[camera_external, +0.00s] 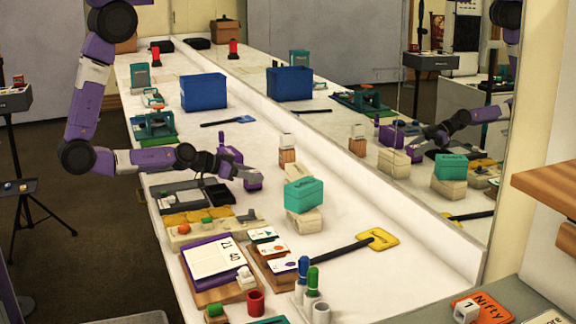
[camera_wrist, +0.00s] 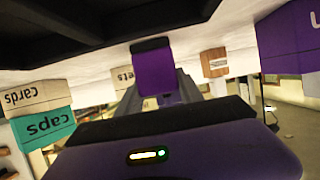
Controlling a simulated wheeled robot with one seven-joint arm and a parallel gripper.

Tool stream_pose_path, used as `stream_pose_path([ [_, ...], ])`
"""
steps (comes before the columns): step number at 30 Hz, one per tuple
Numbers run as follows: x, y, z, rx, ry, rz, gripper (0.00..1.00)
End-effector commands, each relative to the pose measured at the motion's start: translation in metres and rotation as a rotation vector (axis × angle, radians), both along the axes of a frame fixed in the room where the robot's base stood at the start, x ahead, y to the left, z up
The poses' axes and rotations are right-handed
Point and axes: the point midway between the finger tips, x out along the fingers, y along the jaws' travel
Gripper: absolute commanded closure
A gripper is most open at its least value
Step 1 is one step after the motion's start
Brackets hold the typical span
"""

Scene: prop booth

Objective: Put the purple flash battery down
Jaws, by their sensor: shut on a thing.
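The purple flash battery (camera_external: 253,182) is at the end of my gripper (camera_external: 246,173), over the white counter beside the dark compartment tray. In the wrist view the purple battery (camera_wrist: 154,72), with a dark end, sits between the fingers of my gripper (camera_wrist: 160,98). The jaws are shut on it. It is low, close to the counter top; I cannot tell whether its underside touches. My fingers hide part of it.
A dark tray (camera_external: 168,197) lies left of the battery. Right are a teal box (camera_external: 304,194) on a pale box and a wooden block stack (camera_external: 287,156). Another purple item (camera_external: 231,154) stands behind my wrist. A mirror (camera_external: 430,215) lines the right side. Bare counter lies right of my gripper.

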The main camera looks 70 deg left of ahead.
Motion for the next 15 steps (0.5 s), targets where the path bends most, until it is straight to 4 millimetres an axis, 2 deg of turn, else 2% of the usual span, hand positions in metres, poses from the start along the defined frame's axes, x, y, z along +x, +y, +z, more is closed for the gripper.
stream_pose_path([
  [10,0.0005,0.0001,-0.0032,0.001,-0.002,0.0,1.0],
  [11,0.0,0.0,-0.0026,0.001,0.0,0.0,0.51],
  [13,0.0,0.0,-0.0024,0.001,0.0,0.0,0.37],
  [15,0.0,0.0,-0.0024,0.001,0.0,0.0,0.35],
])
